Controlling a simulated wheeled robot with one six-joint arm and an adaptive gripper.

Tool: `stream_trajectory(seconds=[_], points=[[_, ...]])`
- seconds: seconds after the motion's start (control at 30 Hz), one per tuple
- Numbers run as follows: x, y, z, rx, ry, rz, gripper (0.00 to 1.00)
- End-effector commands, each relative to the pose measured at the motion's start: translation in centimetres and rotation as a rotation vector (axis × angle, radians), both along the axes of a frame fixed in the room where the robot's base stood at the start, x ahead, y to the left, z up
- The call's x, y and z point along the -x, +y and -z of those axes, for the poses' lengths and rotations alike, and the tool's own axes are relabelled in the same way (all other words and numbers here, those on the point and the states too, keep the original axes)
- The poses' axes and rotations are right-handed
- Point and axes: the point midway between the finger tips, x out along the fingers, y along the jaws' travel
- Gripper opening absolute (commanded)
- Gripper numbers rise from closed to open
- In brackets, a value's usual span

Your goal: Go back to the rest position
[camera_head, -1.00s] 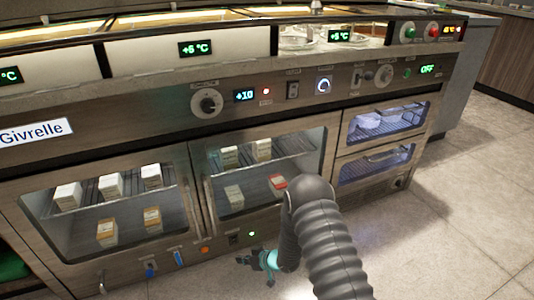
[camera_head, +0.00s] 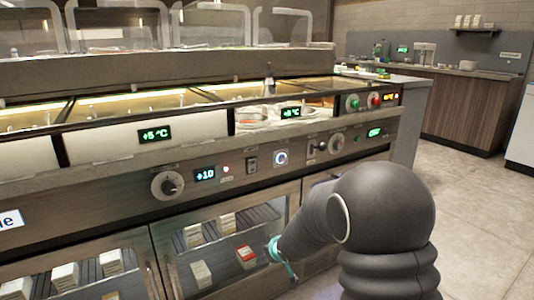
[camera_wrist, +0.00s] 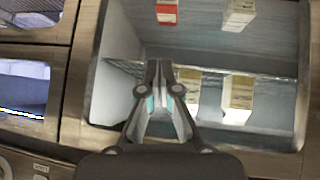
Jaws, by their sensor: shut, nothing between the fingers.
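My gripper (camera_wrist: 160,68) is shut and empty in the wrist view, in front of the glass door of the refrigerated counter (camera_wrist: 78,85). In the head view the counter (camera_head: 108,200) fills the left and middle. My grey arm reaches in from the lower right, and a teal part of its end shows by the glass door at the lower middle. The fingertips are not clear there. I cannot tell whether the gripper touches the glass.
Small cartons stand behind the glass, among them a red and white one (camera_head: 246,257). A dial (camera_head: 168,185), switches and displays line the front panel. Glass guards stand above the counter. Open floor (camera_head: 465,215) lies at the right, before a wooden cabinet (camera_head: 465,110).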

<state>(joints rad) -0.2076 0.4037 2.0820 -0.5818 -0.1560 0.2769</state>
Motion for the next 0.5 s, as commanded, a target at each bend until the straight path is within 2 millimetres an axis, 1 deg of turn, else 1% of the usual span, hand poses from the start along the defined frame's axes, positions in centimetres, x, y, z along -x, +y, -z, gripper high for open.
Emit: stream_trajectory(seconds=[0.03,0.1,0.17,0.2,0.27,0.3,0.37,0.47,0.5], points=[[0.7,-1.3,-2.5,0.01,-0.005,0.032,0.0],[1.9,-3.1,-5.0,0.025,0.002,0.081,0.0],[3.2,-4.6,-7.0,0.035,0.01,0.122,0.0],[4.1,-5.5,-8.3,0.041,0.015,0.146,0.0],[5.6,-6.8,-10.1,0.047,0.028,0.181,0.0],[6.7,-7.7,-11.3,0.05,0.036,0.206,0.0],[8.3,-8.8,-12.9,0.053,0.048,0.24,0.0],[11.4,-10.6,-15.4,0.053,0.072,0.295,0.0],[12.7,-11.3,-16.3,0.051,0.082,0.315,0.0]])
